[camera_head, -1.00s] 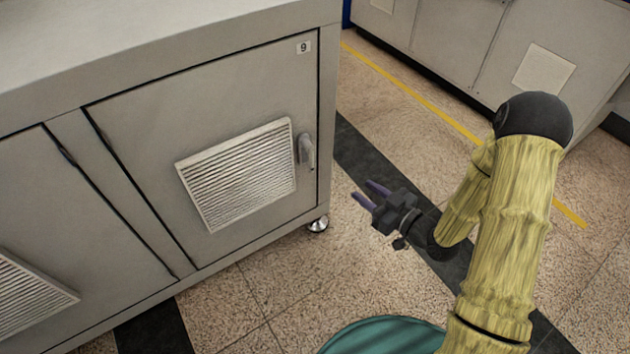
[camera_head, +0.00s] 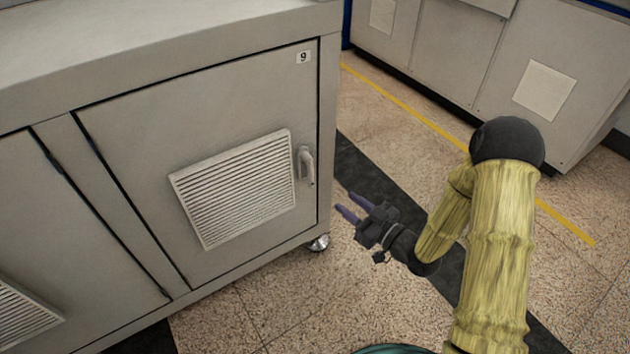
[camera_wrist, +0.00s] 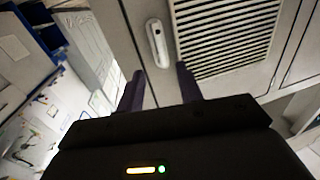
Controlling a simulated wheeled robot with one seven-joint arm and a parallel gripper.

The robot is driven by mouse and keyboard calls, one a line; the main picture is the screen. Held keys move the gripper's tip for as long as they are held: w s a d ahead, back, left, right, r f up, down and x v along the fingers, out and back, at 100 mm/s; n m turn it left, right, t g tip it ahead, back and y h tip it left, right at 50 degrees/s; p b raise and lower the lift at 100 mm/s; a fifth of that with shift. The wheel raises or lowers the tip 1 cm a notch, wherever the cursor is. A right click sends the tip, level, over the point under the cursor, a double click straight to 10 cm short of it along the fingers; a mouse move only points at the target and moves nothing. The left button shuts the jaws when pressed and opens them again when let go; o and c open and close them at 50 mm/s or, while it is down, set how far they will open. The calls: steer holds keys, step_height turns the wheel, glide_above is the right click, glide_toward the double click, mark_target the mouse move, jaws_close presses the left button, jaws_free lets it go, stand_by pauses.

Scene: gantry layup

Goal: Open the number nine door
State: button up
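The number nine door (camera_head: 140,120) is shut on the grey cabinet, with a "9" label (camera_head: 303,57) at its top right corner. Its handle (camera_head: 307,167) is an upright grey lever near the right edge, beside a louvred vent (camera_head: 237,187). My gripper (camera_head: 353,207) is right of and below the handle, apart from it, over the floor. Its two purple fingers point toward the cabinet and are spread open with nothing between them. In the wrist view the handle (camera_wrist: 157,43) lies ahead of the fingers (camera_wrist: 161,85), with the vent (camera_wrist: 225,35) to its right.
The cabinet stands on casters, one (camera_head: 319,243) showing below the door's right corner. A neighbouring door (camera_head: 70,240) is at left. Another grey cabinet (camera_head: 470,60) stands at the back right. The speckled floor (camera_head: 380,120) between them is clear, with a yellow line.

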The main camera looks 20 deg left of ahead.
steer(key=b+x, duration=0.3)
steer(key=x, duration=0.9)
steer(key=shift+w+a+b, duration=0.2)
steer(key=shift+a+b, duration=0.1)
jaws_close()
